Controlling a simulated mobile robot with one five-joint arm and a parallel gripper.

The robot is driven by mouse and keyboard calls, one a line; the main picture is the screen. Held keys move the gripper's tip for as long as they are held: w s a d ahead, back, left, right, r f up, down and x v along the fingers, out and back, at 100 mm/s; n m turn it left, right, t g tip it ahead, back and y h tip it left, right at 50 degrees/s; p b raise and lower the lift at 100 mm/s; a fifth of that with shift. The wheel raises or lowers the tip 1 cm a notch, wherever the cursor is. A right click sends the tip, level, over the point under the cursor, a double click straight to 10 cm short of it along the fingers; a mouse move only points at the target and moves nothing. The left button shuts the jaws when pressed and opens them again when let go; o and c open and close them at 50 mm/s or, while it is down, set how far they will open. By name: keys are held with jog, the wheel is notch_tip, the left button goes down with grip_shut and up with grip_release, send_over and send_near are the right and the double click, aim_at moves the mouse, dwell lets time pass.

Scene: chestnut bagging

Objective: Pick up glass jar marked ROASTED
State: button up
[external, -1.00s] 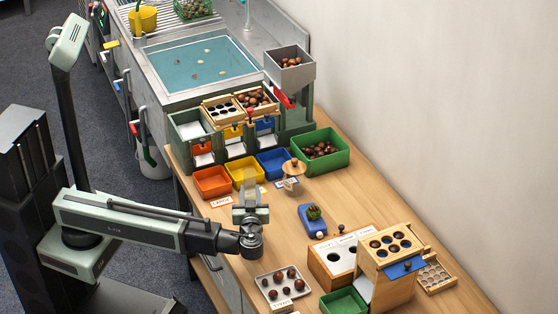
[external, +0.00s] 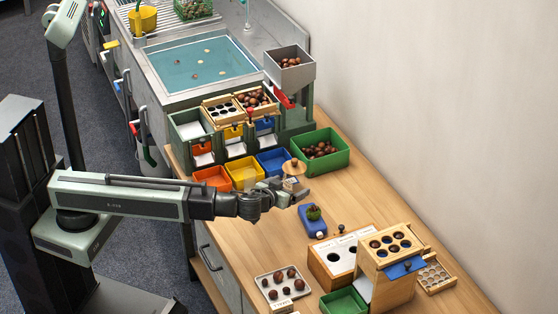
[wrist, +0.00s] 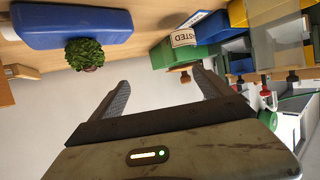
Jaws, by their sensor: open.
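The glass jar (external: 293,167) stands on the table in front of the green bin. Its round wooden lid with a knob shows in the external view, while my gripper (external: 300,190) overlaps its lower part. In the wrist view, a pale label ending in "STED" (wrist: 183,38) appears upside down, against green, at the upper right. My gripper (wrist: 160,75) is open with nothing between its fingers. The label lies beyond the tip of the finger on the picture's right, not centred between the fingers. The clear glass itself is hard to make out.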

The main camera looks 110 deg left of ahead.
jog(key=n+p, duration=0.1)
jog(key=p, duration=0.3)
send_near(294, 159)
jog(key=w+a, duration=0.1)
jog(key=a, duration=0.1)
jog(key=g, duration=0.1)
jog(key=f+b, duration=0.3)
jog(key=a+f+b, duration=0.1)
jog(key=f+b, duration=0.5)
jog(key=shift+w+a+f, duration=0.1)
jog(key=shift+a, duration=0.25)
jog(key=b+x, duration=0.3)
jog(key=x, duration=0.3)
jog(key=shift+w, duration=0.1)
jog(key=c, duration=1.7)
notch_tip(294, 159, up, 11)
jog(key=p, duration=1)
jog(key=shift+f+p, duration=0.25)
jog(key=shift+p, duration=0.05)
jog(key=shift+f, duration=0.1)
